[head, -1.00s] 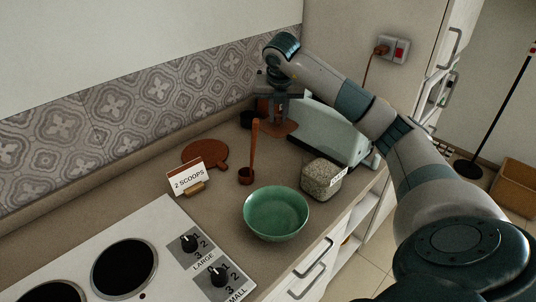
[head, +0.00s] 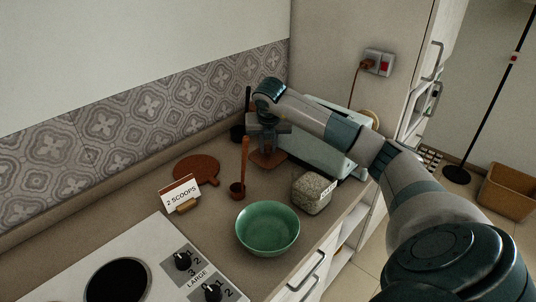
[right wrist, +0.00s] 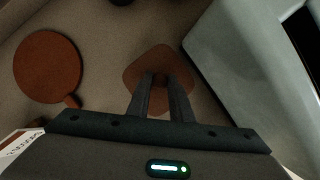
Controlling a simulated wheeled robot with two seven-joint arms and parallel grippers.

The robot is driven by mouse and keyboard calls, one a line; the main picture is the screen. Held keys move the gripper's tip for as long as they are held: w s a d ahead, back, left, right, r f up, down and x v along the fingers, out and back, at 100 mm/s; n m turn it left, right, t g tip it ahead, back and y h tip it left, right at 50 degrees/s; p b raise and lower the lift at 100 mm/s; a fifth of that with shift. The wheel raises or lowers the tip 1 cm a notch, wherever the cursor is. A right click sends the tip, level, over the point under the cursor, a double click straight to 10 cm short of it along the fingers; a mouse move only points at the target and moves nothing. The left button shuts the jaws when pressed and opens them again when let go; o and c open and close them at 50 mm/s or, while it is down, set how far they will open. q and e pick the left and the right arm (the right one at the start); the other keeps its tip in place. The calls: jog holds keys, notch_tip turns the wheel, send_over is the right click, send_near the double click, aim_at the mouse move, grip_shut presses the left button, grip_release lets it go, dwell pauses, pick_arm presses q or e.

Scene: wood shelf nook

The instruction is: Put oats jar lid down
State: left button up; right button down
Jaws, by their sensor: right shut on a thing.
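The oats jar lid (head: 268,159) is a flat brown wooden piece with rounded corners, at the back of the counter beside the pale green toaster-like box. My right gripper (head: 268,147) points down over it, shut on its small knob. In the right wrist view the lid (right wrist: 140,70) lies flat beyond the fingertips (right wrist: 161,80). It is at or just above the counter; I cannot tell whether it touches. The open square glass oats jar (head: 312,193), full of oats, stands nearer the front edge. My left gripper is not in view.
The pale box (head: 318,140) is close on the lid's right. A green bowl (head: 267,229), a "2 SCOOPS" card (head: 180,192), a round brown board (head: 195,170) and the stove (head: 150,265) are further left and front.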

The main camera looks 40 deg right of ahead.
aim_at(268, 152)
jog(key=shift+f, duration=0.3)
notch_tip(268, 152, down, 3)
jog(key=shift+r+p, duration=0.15)
jog(key=shift+p, duration=0.5)
jog(key=shift+f, duration=0.2)
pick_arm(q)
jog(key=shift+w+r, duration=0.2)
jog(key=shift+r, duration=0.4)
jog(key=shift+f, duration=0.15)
pick_arm(e)
jog(key=shift+f, duration=0.15)
jog(key=c, duration=1.6)
grip_release()
